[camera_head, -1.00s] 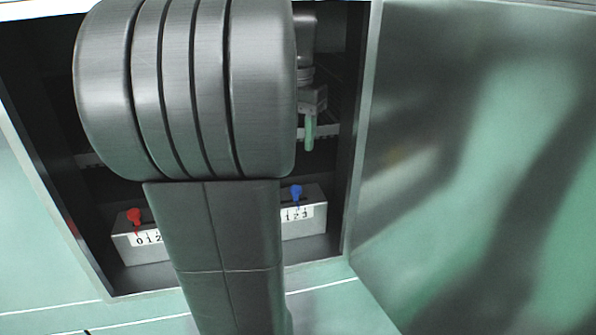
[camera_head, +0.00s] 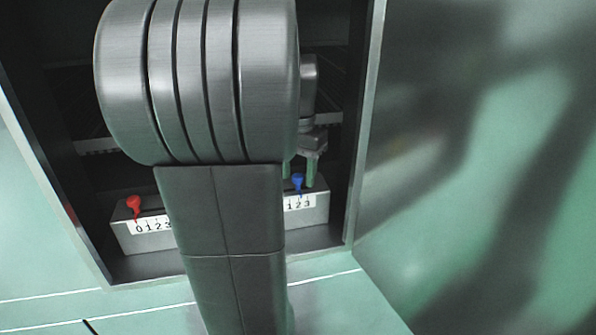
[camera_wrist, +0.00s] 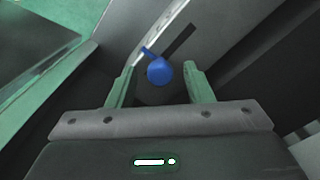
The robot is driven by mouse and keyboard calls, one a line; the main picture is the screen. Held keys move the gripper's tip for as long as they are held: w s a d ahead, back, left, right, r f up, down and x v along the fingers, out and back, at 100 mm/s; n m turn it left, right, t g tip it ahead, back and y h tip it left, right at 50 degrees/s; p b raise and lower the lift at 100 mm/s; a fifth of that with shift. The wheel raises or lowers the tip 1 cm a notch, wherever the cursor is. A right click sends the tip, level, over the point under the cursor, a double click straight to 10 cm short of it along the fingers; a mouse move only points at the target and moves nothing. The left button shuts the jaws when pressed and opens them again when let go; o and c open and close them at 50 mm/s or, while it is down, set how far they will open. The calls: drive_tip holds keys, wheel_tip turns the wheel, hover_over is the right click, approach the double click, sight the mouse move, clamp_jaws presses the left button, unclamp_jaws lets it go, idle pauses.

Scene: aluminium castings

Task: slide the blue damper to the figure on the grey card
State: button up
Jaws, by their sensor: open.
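The blue damper (camera_head: 298,180) is a small knob on top of a grey box with a white scale. It stands near the figure 2; my arm hides the scale's left part. My gripper (camera_head: 299,170) is open, with its green fingers down at the knob. In the wrist view, the blue knob (camera_wrist: 159,71) sits between the two fingertips of my gripper (camera_wrist: 159,77), with a gap on each side. A dark slot runs up and right from it. I cannot make out a grey card in either view.
A red knob (camera_head: 134,204) stands near the 0 of a similar scale (camera_head: 151,225) on the left. The dark cabinet encloses both scales. Its right wall (camera_head: 360,150) is close to my gripper, and a large greenish panel (camera_head: 470,150) lies beyond it. My arm hides the middle.

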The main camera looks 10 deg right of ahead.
clamp_jaws()
drive_tip(key=shift+a+r+p, duration=0.1)
drive_tip(key=shift+r+p, duration=0.1)
drive_tip(key=shift+p, duration=0.3)
drive_tip(key=shift+a+f, duration=0.15)
unclamp_jaws()
